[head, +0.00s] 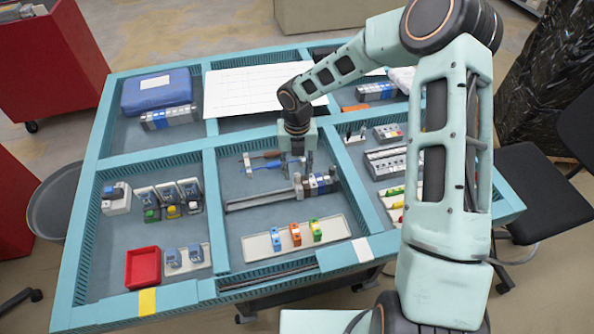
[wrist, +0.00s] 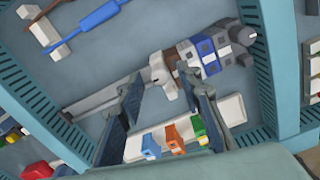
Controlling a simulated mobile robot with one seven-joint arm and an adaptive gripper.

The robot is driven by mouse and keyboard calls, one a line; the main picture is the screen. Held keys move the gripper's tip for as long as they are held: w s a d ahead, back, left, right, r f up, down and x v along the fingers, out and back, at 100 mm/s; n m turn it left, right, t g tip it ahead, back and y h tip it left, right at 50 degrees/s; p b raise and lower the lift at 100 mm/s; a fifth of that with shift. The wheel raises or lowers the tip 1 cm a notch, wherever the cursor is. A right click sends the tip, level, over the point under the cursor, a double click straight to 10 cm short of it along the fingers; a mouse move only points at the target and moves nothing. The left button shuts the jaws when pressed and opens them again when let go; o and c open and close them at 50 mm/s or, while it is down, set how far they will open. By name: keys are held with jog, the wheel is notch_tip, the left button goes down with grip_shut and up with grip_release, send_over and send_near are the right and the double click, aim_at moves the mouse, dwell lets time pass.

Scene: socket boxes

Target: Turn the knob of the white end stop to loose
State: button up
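The white end stop (head: 298,186) sits on a grey rail (head: 262,200) in the middle compartment, at the left end of a row of blocks. In the wrist view the end stop (wrist: 162,68) shows just beyond and between my fingertips. Its knob is too small and blurred to read its setting. My gripper (head: 304,168) points down above the rail, close to the end stop. In the wrist view my gripper (wrist: 162,82) has its two dark fingers apart with a gap between them. I cannot tell whether either finger touches the end stop.
Grey, blue and white blocks (wrist: 212,50) stand right of the end stop. A white tray (head: 262,246) with blue, orange and green parts lies in front. Blue and brown-handled tools (head: 265,160) lie behind. Teal dividers (head: 212,200) edge the compartment.

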aim_at(298, 174)
notch_tip(298, 174, up, 12)
jog(key=shift+f, duration=0.2)
jog(key=shift+d+f, duration=0.1)
dwell(0.4)
